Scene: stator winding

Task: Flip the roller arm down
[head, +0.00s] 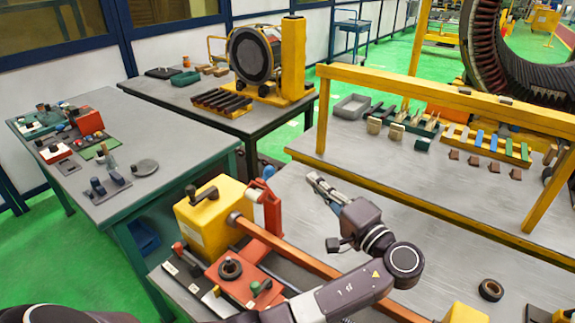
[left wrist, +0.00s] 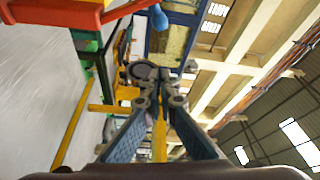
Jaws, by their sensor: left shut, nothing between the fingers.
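A red upright arm (head: 266,208), which looks like the roller arm, stands raised beside a yellow block with a black knob (head: 211,203) on the near bench. My right gripper is not in view.
A copper-coloured bar (head: 300,256) runs from the yellow block toward the lower right. A red base with a knob (head: 232,270) sits in front. A dark ring (head: 491,290) lies on the right. A yellow frame (head: 440,93) stands behind. The bench between is largely clear.

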